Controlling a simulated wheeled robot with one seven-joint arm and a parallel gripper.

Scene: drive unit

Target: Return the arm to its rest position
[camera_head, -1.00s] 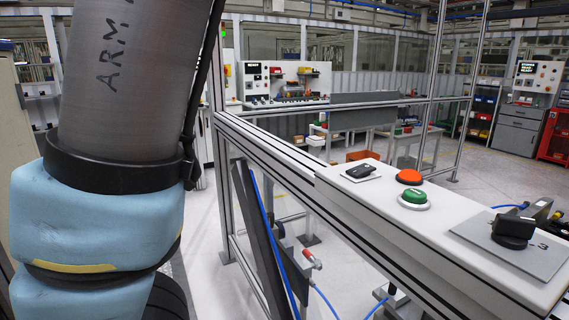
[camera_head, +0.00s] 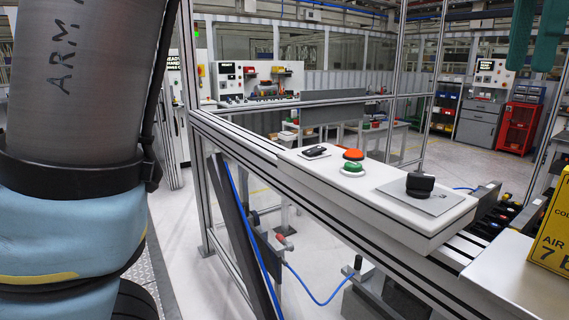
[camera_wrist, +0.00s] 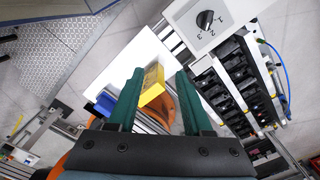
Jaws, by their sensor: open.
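My gripper (camera_wrist: 159,75) shows two green fingers, apart with a clear gap. In the head view its green fingers (camera_head: 533,62) hang at the top right corner, above a yellow box with black lettering (camera_head: 554,240). In the wrist view the yellow box (camera_wrist: 153,84) shows between the fingers, beyond them; I see no contact with it. My grey and light-blue arm link (camera_head: 75,150) fills the left of the head view. The rest of the arm between link and gripper is out of view.
A white control panel (camera_head: 400,215) on an aluminium frame carries a black switch (camera_head: 314,151), an orange button (camera_head: 353,154), a green button (camera_head: 351,168) and a black rotary knob (camera_head: 420,184). A frame post (camera_head: 196,130) stands near my arm link. Open floor shows left of the frame.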

